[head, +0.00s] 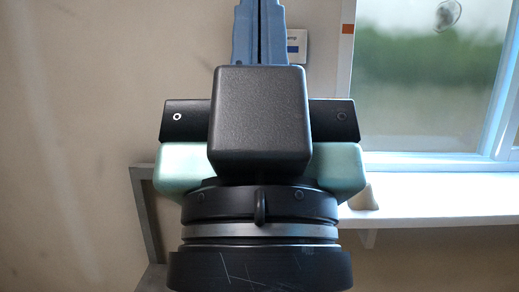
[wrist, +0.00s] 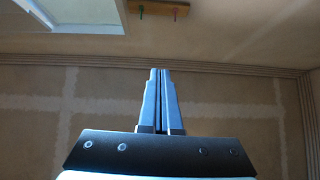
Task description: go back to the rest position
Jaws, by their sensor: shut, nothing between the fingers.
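My gripper (head: 259,30) rises up the middle of the head view, with its two blue-grey fingers together at the top edge. The dark gripper body and wrist fill the centre and hide what lies behind them. In the wrist view my gripper (wrist: 160,72) points away from the camera, fingers side by side with only a thin dark line between them. It holds nothing and touches nothing that I can see.
A window (head: 430,85) stands at the right above a white sill (head: 450,205). A small pale object (head: 364,196) sits on the sill beside my wrist. A grey frame (head: 145,210) is at the lower left. In the wrist view, a wooden rack (wrist: 158,6) with pegs is at the top.

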